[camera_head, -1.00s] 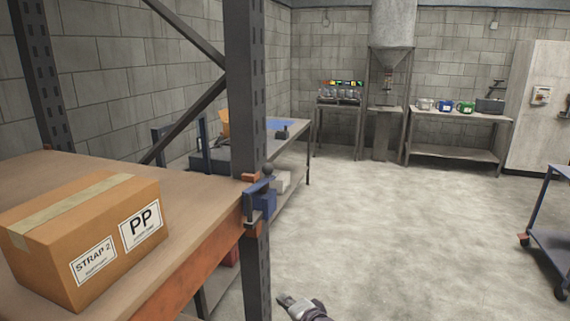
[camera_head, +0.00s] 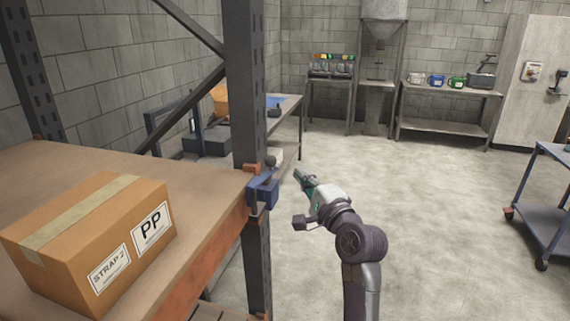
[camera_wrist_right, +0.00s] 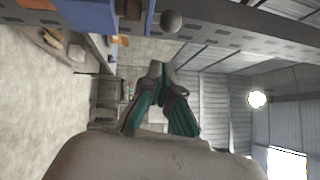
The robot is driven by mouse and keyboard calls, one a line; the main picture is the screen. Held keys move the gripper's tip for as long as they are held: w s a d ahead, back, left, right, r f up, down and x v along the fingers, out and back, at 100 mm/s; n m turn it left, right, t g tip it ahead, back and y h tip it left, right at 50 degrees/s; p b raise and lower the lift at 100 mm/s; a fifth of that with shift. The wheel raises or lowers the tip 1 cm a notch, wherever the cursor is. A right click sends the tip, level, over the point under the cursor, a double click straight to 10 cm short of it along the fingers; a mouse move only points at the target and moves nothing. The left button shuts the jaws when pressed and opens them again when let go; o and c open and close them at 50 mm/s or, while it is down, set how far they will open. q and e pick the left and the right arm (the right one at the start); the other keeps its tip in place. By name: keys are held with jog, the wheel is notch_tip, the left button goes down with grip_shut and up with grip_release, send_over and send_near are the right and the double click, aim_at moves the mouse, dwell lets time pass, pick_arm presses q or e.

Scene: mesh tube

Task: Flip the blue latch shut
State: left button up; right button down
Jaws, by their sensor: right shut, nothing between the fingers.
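The blue latch (camera_head: 263,191) is mounted on the dark rack post at the shelf's front corner. A round dark knob (camera_head: 270,161) stands at its top. In the right wrist view, the blue latch body (camera_wrist_right: 75,14) is at the upper left and the grey ball knob (camera_wrist_right: 172,21) is at the top. My right gripper (camera_head: 299,174) is just right of the latch in the head view, apart from it. Its teal fingers meet at the tips in the wrist view (camera_wrist_right: 157,70), shut and empty. My left gripper is not in view.
A cardboard box (camera_head: 90,235) sits on the wooden shelf (camera_head: 205,200) left of the rack post (camera_head: 244,80). A workbench (camera_head: 285,118) stands behind the post. A blue cart (camera_head: 545,215) is at the far right. The floor (camera_head: 430,210) between is clear.

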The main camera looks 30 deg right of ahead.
jog(key=w, duration=0.1)
jog(key=w+a+p, duration=0.1)
jog(key=w+a, duration=0.1)
jog(key=w, duration=0.1)
jog(key=shift+a+r, duration=0.2)
jog(key=shift+r, duration=0.2)
jog(key=shift+p, duration=0.3)
jog(key=shift+w+p, duration=0.8)
jog(key=shift+w, duration=0.2)
